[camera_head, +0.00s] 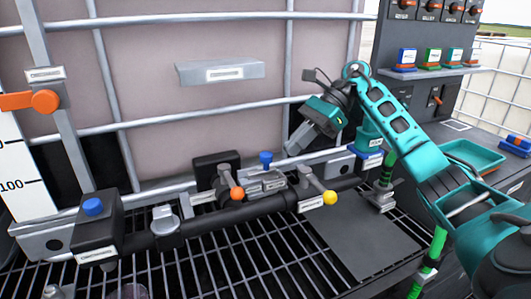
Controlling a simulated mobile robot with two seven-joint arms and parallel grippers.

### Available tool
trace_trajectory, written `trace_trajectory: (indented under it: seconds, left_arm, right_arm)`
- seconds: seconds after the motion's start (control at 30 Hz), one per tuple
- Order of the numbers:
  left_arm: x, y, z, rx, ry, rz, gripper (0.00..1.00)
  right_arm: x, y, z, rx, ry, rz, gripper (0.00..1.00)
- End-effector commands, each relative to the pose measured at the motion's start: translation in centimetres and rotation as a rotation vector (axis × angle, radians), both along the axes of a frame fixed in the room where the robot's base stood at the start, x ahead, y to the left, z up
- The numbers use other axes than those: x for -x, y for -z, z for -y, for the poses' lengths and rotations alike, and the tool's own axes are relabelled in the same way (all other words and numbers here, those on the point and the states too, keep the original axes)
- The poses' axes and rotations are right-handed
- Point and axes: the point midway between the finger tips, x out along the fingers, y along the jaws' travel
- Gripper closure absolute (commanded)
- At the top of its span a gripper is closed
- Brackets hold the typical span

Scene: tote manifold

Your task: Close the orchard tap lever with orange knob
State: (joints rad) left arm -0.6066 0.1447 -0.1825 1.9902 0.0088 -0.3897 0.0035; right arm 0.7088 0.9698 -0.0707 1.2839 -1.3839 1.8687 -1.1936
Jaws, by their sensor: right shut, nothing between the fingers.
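A lever with an orange knob (236,193) sticks out from a black valve block on the dark manifold pipe, at the middle of the view. Its pale arm slopes down toward the front and slightly right. The labels near it are too small to read, so I cannot confirm the orchard name. My right gripper (292,147) is shut and empty. It hangs above and to the right of the orange knob, apart from it, in front of the tote. My left gripper is not in view.
A similar lever with a yellow knob (329,197) is right of the orange one. A blue knob (265,157) stands between them. Another orange handle (44,101) is at far left. A blue-capped black box (95,225) is at left. A teal tray (470,155) lies at right.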

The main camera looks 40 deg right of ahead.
Motion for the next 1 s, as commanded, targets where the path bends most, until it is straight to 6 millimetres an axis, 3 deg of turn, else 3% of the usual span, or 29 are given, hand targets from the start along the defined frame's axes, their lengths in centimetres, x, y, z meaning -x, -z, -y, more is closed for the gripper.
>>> trace_trajectory:
  seconds: [0.43,0.7,1.0]
  left_arm:
    - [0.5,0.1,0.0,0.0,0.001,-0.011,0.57]
    - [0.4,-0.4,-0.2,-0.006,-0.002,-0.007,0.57]
    - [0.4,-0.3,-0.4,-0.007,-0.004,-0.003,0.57]
  right_arm:
    - [-1.6,6.0,-6.9,-0.008,-0.004,-0.002,1.0]
    - [-2.4,5.2,-10.1,-0.005,-0.001,0.001,1.0]
    - [-2.5,5.2,-10.6,-0.004,0.001,0.0,1.0]
